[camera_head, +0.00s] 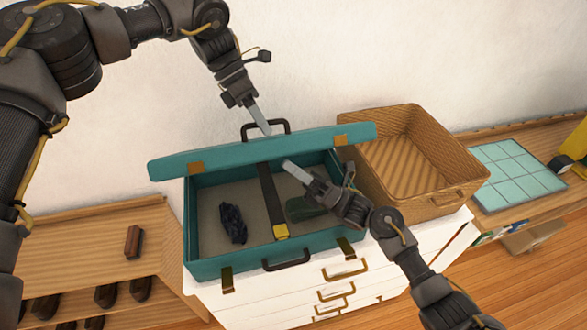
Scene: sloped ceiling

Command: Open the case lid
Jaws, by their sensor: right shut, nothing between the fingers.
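The teal case (228,264) stands on a white drawer cabinet. Its lid (225,150) is raised, seen nearly edge-on above the back of the open body. A dark handle (279,122) is on the lid's far edge. My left gripper (266,130) is at that handle, its pale fingertips overlapping it in the picture; I cannot tell whether they hold it. My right gripper (287,164) is shut and empty, its tips over the case opening just below the lid. Inside lie a dark crumpled item (233,223), a black strap with a yellow end (281,231) and a dark green item (304,209), partly hidden by my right gripper.
A wicker basket (440,190) stands close at the case's right. Farther right are a pale green tiled board (517,172) and a yellow object. The wall is close behind.

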